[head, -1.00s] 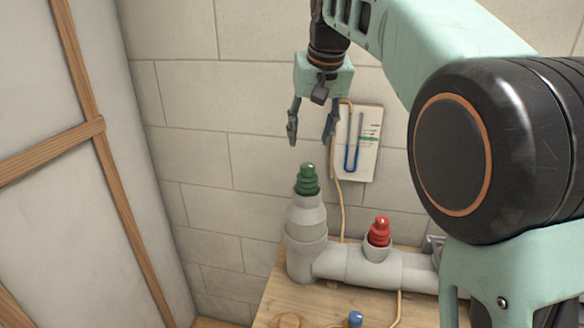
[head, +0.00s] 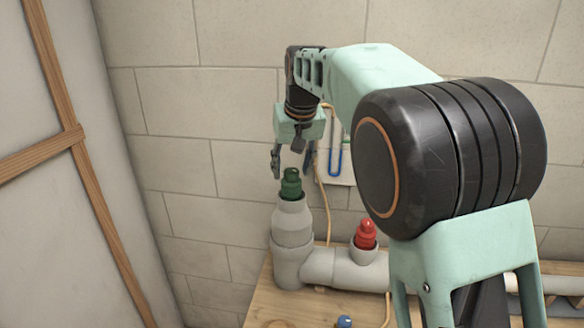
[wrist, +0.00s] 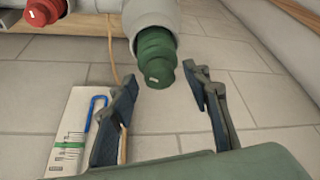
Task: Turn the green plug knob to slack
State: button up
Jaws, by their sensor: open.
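The green plug knob (head: 291,184) stands upright in the top of a grey pipe (head: 292,226) at the left end of the bench. My gripper (head: 293,172) points down with its fingers open, just above and around the level of the knob's top in the head view. In the wrist view the green knob (wrist: 157,58) lies ahead of the gap between my two open fingers (wrist: 163,88). I see no contact between the fingers and the knob.
A red plug (head: 365,234) sits in a side branch of the pipe; it also shows in the wrist view (wrist: 44,12). A blue knob (head: 345,321) is at the front. A card with a blue U-shaped mark (wrist: 97,111) hangs on the tiled wall behind. A wood-framed panel (head: 50,150) stands left.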

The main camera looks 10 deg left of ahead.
jog(key=c, duration=1.2)
jog(key=shift+o, duration=0.2)
jog(key=shift+d+r+n+y+p, duration=0.15)
jog(key=shift+n+y+p, duration=0.15)
jog(key=shift+n+p, duration=0.5)
jog(key=shift+w+n+g+y+p, duration=0.1)
jog(key=shift+n+g+y+p, duration=0.4)
jog(key=shift+n, duration=1)
jog(key=o, duration=1.2)
jog(key=shift+c, duration=0.2)
jog(key=v, duration=1.1)
jog(key=shift+r, duration=0.4)
